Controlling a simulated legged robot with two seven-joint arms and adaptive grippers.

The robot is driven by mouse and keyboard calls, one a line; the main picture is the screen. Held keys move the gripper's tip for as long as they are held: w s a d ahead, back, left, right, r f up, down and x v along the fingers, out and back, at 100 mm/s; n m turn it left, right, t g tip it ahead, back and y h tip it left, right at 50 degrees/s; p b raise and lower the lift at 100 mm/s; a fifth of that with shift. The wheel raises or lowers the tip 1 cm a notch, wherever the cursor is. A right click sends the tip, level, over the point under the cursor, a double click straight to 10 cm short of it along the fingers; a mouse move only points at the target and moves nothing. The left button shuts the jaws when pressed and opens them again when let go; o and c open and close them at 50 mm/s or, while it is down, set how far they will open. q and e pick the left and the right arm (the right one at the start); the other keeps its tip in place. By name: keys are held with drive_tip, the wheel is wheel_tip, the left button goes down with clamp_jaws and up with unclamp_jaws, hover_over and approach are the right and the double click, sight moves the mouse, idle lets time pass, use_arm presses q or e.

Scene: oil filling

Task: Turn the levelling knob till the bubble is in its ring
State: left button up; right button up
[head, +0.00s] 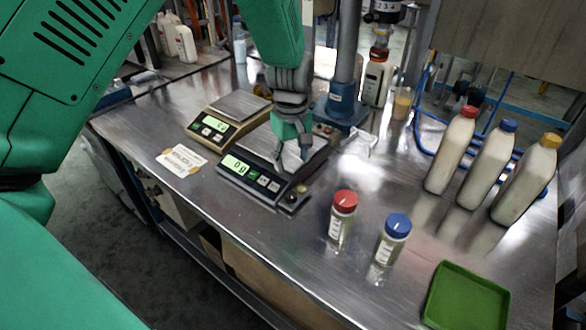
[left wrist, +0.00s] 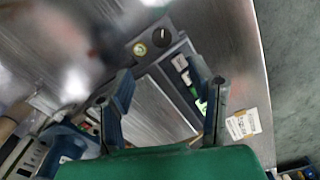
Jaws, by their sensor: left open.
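The black scale (head: 235,185) stands on the steel table and its display reads 0 g. Its dark levelling knob (head: 291,199) sits at its right front corner, and the small round bubble level (head: 303,188) is beside it. The left wrist view shows the knob (left wrist: 162,37) and the yellowish bubble level (left wrist: 140,49) side by side. The bubble is too small to place against its ring. My left gripper (head: 294,166) is open and points down over the scale's pan, apart from the knob. It also shows in the left wrist view (left wrist: 168,78). My right gripper is out of view.
A tan scale (head: 213,130) stands behind to the left. A red-capped jar (head: 342,215) and a blue-capped jar (head: 391,240) stand right of the knob. Several tall bottles and a green tray (head: 466,298) are farther right. A card (head: 182,160) lies left.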

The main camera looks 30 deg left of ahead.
sight(291, 194)
use_arm(q)
drive_tip(key=a+n+h+b, duration=0.4)
drive_tip(key=a+n+b, duration=0.2)
drive_tip(key=b, duration=0.7)
drive_tip(key=shift+t, duration=0.3)
drive_tip(key=b+x, duration=0.1)
drive_tip(key=x, duration=0.3)
drive_tip(key=b+x, duration=0.1)
drive_tip(key=x, duration=0.3)
drive_tip(key=d+b+x, duration=0.1)
drive_tip(key=x, duration=0.4)
drive_tip(key=shift+s+r, duration=0.1)
drive_tip(key=shift+s, duration=0.2)
clamp_jaws()
